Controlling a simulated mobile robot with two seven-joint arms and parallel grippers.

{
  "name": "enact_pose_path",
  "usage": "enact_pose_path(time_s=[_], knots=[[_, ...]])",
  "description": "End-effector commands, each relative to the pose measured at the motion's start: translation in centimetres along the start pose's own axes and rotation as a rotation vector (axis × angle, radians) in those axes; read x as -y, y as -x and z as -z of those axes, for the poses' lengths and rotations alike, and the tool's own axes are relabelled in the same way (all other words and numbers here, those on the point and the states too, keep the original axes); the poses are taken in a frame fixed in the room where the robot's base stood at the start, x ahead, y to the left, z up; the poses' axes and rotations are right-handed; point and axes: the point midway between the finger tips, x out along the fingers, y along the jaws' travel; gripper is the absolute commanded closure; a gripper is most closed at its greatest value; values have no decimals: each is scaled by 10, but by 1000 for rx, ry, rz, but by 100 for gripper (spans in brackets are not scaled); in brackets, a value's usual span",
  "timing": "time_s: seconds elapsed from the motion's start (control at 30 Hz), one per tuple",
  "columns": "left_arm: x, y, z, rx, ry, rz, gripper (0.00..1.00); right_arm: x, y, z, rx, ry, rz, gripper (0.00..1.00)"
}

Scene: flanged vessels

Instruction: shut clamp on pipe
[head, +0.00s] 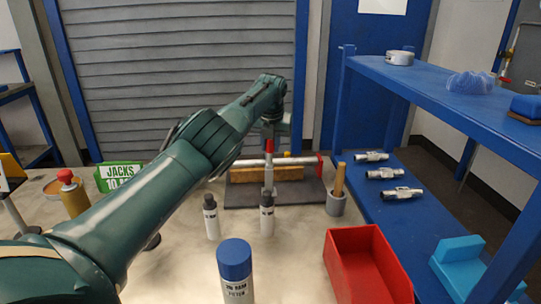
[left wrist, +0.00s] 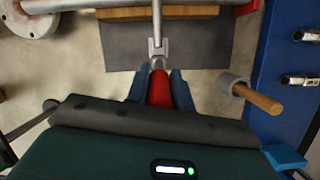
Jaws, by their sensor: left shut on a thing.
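A silver pipe (head: 298,161) lies across a dark mat (head: 240,198) in the middle of the bench; it crosses the top of the left wrist view (left wrist: 95,4). The clamp shows a grey metal arm (left wrist: 157,27) and a red handle (left wrist: 158,92). In the head view the red handle (head: 269,151) stands up near the pipe, below my wrist. My left gripper (left wrist: 157,76) is shut on the red handle, one blue finger on each side. Where the clamp's jaw meets the pipe is hidden or too small to tell. My right gripper is not in view.
Two small white bottles (head: 211,216) (head: 267,213) and a blue-capped can (head: 235,265) stand in front of the mat. A grey cup with a wooden handle (head: 336,204), a red bin (head: 362,262) and blue shelving (head: 440,90) with metal fittings are at right.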

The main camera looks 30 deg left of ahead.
Motion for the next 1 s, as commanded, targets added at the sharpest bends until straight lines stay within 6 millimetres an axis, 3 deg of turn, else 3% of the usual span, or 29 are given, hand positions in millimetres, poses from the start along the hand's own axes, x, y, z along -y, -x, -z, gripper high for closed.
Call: enact_pose_path(time_s=[0.3,0.33,0.6,1.0], knots=[[-3,-4,8,-34,-10,-17,100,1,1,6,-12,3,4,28],[-3,-4,8,-34,-10,-17,76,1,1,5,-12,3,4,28],[-1,-3,7,-29,-9,-11,55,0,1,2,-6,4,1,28],[2,-2,6,-23,-8,-6,55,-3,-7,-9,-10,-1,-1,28]])
